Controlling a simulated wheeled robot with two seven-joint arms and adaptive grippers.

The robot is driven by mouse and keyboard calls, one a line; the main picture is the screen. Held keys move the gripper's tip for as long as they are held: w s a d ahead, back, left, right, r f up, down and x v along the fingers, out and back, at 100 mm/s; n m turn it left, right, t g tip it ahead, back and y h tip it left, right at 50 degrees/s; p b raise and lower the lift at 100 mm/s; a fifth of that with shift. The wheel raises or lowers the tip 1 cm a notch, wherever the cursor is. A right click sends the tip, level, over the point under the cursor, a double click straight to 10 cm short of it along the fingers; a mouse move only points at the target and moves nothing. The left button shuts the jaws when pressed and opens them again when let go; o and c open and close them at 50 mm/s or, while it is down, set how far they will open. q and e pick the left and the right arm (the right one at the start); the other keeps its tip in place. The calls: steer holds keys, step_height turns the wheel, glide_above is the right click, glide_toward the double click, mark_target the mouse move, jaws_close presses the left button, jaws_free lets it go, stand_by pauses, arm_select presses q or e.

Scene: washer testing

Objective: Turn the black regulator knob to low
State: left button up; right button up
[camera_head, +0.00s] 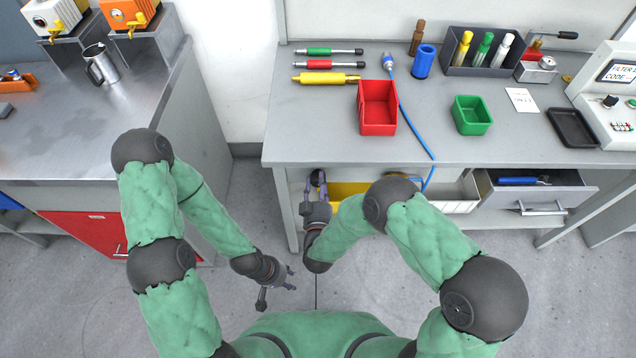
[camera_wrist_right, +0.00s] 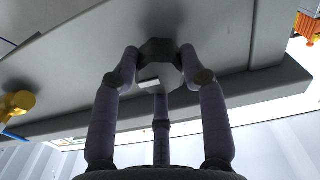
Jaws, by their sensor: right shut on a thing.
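In the right wrist view a dark, faceted knob (camera_wrist_right: 159,50) with a pale mark on its lower edge sits on a grey surface. My right gripper (camera_wrist_right: 158,66) is shut on this knob, with fingers on its left and right sides and a third finger below. In the head view my right gripper (camera_head: 318,182) is at the left end of the bench, just below its front edge. My left gripper (camera_head: 277,284) is open and empty, low over the floor and apart from everything.
The bench (camera_head: 330,145) carries a red bin (camera_head: 377,108), a green bin (camera_head: 471,116) and several tools. A blue hose (camera_head: 412,120) drops over its front edge. An open drawer (camera_head: 535,196) sticks out at the right. A yellow fitting (camera_wrist_right: 18,103) shows in the wrist view.

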steer(key=shift+r, duration=0.1)
steer(key=shift+c, duration=1.1)
steer(key=shift+w, duration=0.1)
steer(key=o, duration=1.1)
steer(key=shift+o, duration=0.2)
steer(key=shift+s, duration=0.2)
steer(key=s, duration=0.7)
